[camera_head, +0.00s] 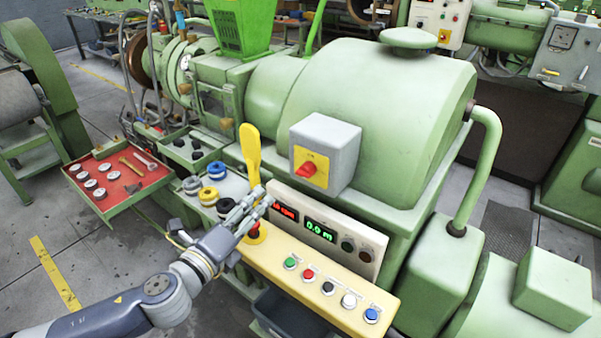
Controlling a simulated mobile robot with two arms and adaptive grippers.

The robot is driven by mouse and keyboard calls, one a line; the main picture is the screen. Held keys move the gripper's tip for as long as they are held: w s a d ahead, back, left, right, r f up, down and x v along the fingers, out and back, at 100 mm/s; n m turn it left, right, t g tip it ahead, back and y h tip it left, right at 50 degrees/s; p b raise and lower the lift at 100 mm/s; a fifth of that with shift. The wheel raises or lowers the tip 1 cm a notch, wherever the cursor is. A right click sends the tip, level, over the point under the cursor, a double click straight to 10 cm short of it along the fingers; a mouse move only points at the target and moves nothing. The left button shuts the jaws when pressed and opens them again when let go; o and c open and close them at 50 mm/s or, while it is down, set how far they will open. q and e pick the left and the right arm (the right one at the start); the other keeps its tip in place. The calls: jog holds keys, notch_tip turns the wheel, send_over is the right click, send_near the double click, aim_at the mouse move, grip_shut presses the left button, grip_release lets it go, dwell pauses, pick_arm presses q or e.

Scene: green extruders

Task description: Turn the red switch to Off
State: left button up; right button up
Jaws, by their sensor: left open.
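The red switch (308,169) is a red knob on a yellow plate on the front of a grey box, mounted on the green extruder (370,105). Its Off and On marks are too small to read. My left gripper (262,198) is open and empty. In the picture it lies below and left of the switch, apart from it, in front of the left end of the display panel. My right gripper is not in view.
A yellow panel (318,296) with several coloured buttons runs below the displays (320,231). A yellow lever (250,152) stands just left of my left gripper. A red tray (118,178) with parts is at left.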

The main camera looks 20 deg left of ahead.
aim_at(300, 176)
pick_arm(q)
jog(key=w+d+r+m+h+p, duration=0.1)
jog(key=w+d+m, duration=0.1)
jog(key=w+d+r+m+h+p, duration=0.1)
jog(key=w+d+m+p, duration=0.1)
jog(key=w+m, duration=0.1)
jog(key=w+d+r+m+h+p, duration=0.1)
jog(key=w+d+m+h+p, duration=0.1)
jog(key=w+d, duration=0.1)
jog(key=shift+w+d+r+m+g, duration=0.1)
jog(key=shift+w+r+m+g, duration=0.1)
jog(key=shift+r+m+g, duration=0.15)
jog(key=shift+w+d, duration=0.15)
jog(key=shift+w, duration=0.25)
jog(key=shift+f, duration=0.1)
jog(key=c, duration=1.1)
